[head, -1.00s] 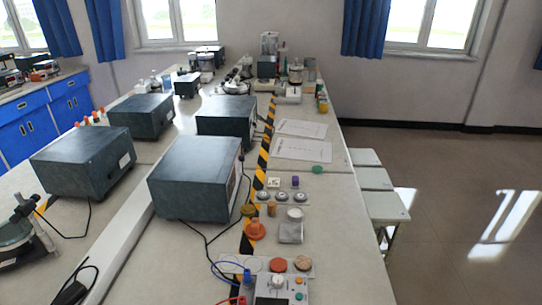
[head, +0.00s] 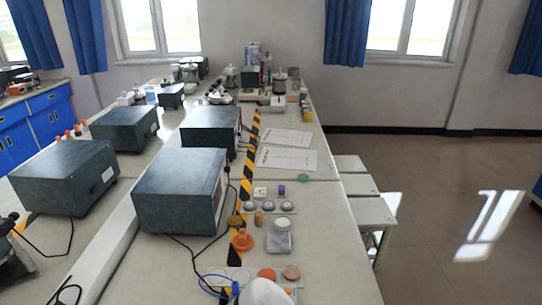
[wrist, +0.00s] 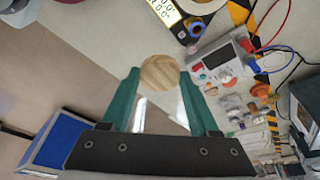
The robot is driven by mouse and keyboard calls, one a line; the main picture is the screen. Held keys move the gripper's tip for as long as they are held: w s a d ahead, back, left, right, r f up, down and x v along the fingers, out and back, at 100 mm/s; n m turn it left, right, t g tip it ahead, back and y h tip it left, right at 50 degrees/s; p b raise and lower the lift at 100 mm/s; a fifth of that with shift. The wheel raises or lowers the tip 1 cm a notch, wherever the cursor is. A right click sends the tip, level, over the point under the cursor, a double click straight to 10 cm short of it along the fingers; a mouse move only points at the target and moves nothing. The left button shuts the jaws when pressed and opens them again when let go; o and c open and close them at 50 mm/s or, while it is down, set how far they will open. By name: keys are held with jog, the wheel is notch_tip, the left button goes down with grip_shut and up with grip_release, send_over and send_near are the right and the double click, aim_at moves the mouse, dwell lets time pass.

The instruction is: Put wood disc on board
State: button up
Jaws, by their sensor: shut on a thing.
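In the wrist view my gripper (wrist: 160,78) is shut on a round, pale wood disc (wrist: 160,72), held between its two green fingertips with the grain facing the camera. The disc is above the floor side of the bench in that view, apart from other things. In the head view a light grey board (head: 254,270) lies near the front of the bench. It has outlined circles at its left, an orange disc (head: 266,274) and a brown speckled disc (head: 291,271) on its right part. My gripper's fingers do not show in the head view.
A grey instrument panel with cables (wrist: 222,65) shows in the wrist view. Behind the board stand an orange cone-like piece (head: 242,240), a small scale (head: 279,241) and a weight rack (head: 270,207). A large dark box (head: 180,190) stands left. Bare bench lies right.

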jog(key=w+f+n+y, duration=0.1)
jog(key=w+f+n, duration=0.2)
jog(key=w, duration=0.7)
jog(key=w+a+f+n+t, duration=0.1)
jog(key=w+f+n, duration=0.2)
jog(key=w, duration=0.7)
jog(key=w+f+n+y, duration=0.1)
jog(key=w+f+n, duration=0.2)
jog(key=w, duration=0.7)
send_over(242, 276)
jog(key=s, duration=0.1)
notch_tip(242, 276, down, 7)
jog(key=shift+f, duration=0.2)
jog(key=shift+a+f, duration=0.1)
jog(key=shift+f, duration=1.95)
jog(key=shift+f, duration=0.1)
jog(key=o, duration=1.4)
jog(key=shift+o, duration=0.2)
